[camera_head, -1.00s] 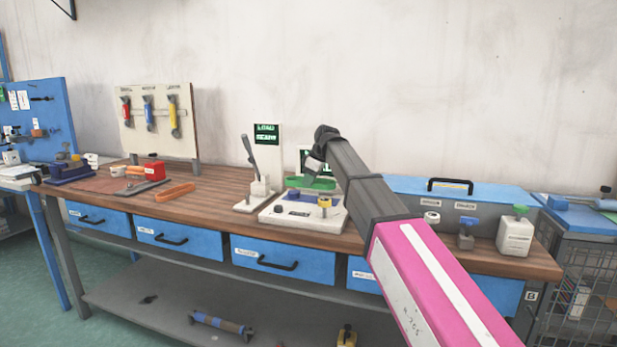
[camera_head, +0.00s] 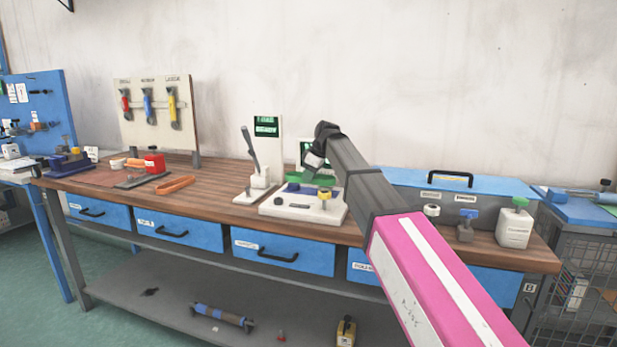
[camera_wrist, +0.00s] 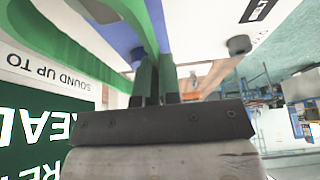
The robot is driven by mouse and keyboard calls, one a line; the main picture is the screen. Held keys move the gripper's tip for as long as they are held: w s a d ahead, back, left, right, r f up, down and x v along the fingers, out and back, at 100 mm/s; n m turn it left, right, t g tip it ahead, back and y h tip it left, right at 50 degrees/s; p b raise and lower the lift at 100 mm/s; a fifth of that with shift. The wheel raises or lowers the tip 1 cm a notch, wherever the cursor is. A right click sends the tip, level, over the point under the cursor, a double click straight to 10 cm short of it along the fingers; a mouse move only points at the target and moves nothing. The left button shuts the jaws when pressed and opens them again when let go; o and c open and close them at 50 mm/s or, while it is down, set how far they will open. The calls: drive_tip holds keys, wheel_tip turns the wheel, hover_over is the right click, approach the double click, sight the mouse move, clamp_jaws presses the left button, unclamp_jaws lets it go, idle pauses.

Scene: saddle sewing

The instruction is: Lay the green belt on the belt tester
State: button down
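The green belt (camera_head: 312,180) is a bright green band over the belt tester (camera_head: 300,213), a white block with blue parts and a yellow-topped knob. My gripper (camera_head: 314,161) reaches down to the belt from above. In the wrist view, a green strip (camera_wrist: 152,78) stands between the two grey fingers of my gripper (camera_wrist: 154,98), which look closed on it. More of the belt (camera_wrist: 65,38) curves off to the upper left. The arm hides part of the tester, and I cannot tell whether the belt touches its surface.
A lever device (camera_head: 259,180) with a dark display (camera_head: 266,126) stands left of the tester. Another dark screen stands close behind my gripper. A blue toolbox (camera_head: 455,193) and small bottles are at the right. Clear bench top (camera_head: 218,187) lies left of the lever.

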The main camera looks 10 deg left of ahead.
drive_tip(key=shift+f, duration=2)
drive_tip(key=c, duration=1.2)
unclamp_jaws()
drive_tip(key=shift+r, duration=0.1)
drive_tip(key=v, duration=1)
drive_tip(key=shift+r, duration=0.15)
drive_tip(key=shift+d+r, duration=0.1)
drive_tip(key=shift+r, duration=0.05)
drive_tip(key=shift+s, duration=0.1)
